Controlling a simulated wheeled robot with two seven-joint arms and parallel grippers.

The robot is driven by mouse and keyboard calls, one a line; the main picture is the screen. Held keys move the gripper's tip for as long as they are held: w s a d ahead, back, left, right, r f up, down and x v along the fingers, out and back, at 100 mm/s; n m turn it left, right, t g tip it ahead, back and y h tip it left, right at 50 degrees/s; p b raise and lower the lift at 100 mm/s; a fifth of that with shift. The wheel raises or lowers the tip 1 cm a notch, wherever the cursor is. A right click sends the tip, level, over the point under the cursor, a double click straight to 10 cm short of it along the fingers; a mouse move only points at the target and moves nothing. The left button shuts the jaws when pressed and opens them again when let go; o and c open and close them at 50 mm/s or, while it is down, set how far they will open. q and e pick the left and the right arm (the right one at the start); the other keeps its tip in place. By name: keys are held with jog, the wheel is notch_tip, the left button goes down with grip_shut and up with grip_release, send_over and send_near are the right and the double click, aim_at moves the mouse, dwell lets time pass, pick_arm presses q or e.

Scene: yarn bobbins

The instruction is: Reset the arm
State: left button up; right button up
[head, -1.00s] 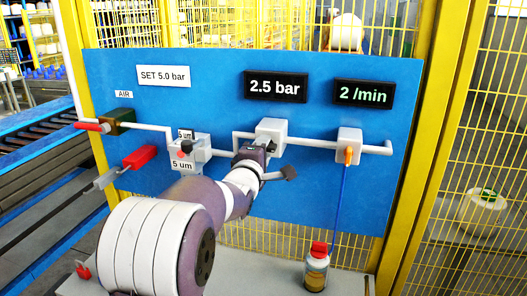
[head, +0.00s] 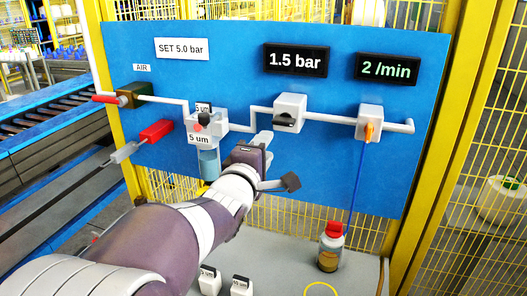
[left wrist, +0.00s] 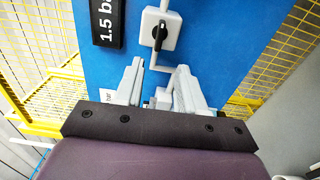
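My left gripper (head: 262,140) is in front of the blue panel, below and left of the regulator with the black knob (head: 288,121), and apart from it. In the left wrist view the two grey fingers (left wrist: 160,84) stand apart with nothing between them, and the knob (left wrist: 159,33) shows beyond their tips. The pressure display (head: 295,61) reads 1.5 bar. The arm reaches in from the lower left. My right gripper is not in view.
The blue panel (head: 240,60) also carries a filter unit (head: 205,130), a red-handled valve (head: 108,99), an orange valve lever (head: 369,132) and a 2/min display (head: 386,68). A red-capped bottle (head: 331,250) and small labelled blocks (head: 209,281) stand on the grey shelf below.

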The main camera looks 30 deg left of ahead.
pick_arm(q)
jog(key=shift+s, duration=0.15)
dwell(0.3)
jog(key=s+f+m+g, duration=0.3)
jog(key=f+m+g, duration=0.3)
jog(key=f+m, duration=0.55)
jog(key=s+d+f+m+g+h, duration=0.2)
jog(key=s+d+f+m+g, duration=0.3)
jog(key=f, duration=0.4)
jog(key=s+d+f+m+g+h, duration=0.2)
jog(key=s+d+f+m+g, duration=0.2)
jog(key=d+f, duration=0.4)
jog(key=s+d+g, duration=0.1)
jog(key=s, duration=0.1)
jog(key=shift+s+f+m, duration=0.35)
jog(key=shift+s+f, duration=0.05)
